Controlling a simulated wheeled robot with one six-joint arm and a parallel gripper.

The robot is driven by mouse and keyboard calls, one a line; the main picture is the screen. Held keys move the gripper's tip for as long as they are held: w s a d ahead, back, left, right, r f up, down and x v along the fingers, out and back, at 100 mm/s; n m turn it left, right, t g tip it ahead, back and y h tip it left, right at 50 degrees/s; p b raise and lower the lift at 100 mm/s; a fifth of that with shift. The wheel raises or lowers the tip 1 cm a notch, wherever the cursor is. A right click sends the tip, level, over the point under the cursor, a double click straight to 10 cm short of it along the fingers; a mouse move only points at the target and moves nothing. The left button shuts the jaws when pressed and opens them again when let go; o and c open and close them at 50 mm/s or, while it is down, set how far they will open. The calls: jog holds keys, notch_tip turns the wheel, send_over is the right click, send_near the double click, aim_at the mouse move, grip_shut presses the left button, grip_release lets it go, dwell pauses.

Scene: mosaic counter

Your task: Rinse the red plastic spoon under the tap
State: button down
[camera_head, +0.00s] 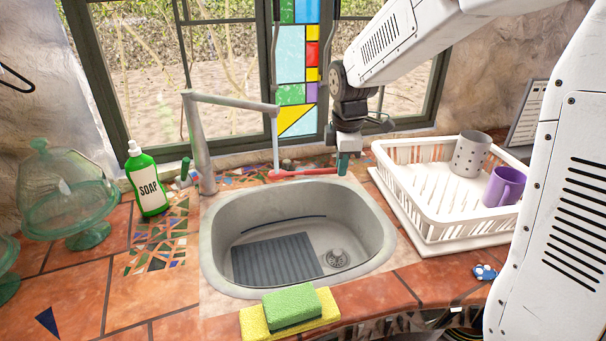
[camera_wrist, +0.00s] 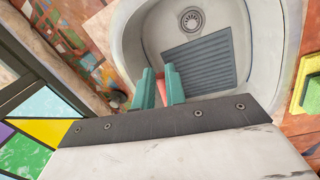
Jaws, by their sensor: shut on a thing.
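The red plastic spoon (camera_head: 305,173) is held roughly level above the back rim of the sink (camera_head: 212,262). My gripper (camera_head: 343,164) is shut on its right end. The grey tap (camera_head: 204,150) stands at the sink's back left, its spout reaching right. A pale blue water stream (camera_head: 275,148) drops from the spout to the spoon's left end, and they appear to meet there. In the wrist view, my gripper's teal fingers (camera_wrist: 160,88) point toward the sink, with a bit of red spoon (camera_wrist: 161,92) between them. Most of the spoon is hidden there.
A ribbed grey mat (camera_head: 280,258) lies in the basin beside the drain (camera_head: 336,259). A white dish rack (camera_head: 430,228) stands right, holding a grey cup (camera_head: 470,154) and purple mug (camera_head: 504,187). A green soap bottle (camera_head: 147,182) stands left. Sponges (camera_head: 290,308) lie at the front rim.

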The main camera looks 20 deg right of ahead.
jog(key=shift+a, duration=0.15)
jog(key=shift+s+a, duration=0.15)
jog(key=shift+a, duration=0.3)
dwell(0.4)
jog(key=shift+s+d, duration=0.2)
jog(key=shift+s, duration=0.55)
jog(key=shift+s+d, duration=0.2)
jog(key=shift+s, duration=0.55)
jog(key=shift+s+d, duration=0.2)
jog(key=shift+s, duration=0.55)
jog(key=shift+r, duration=0.1)
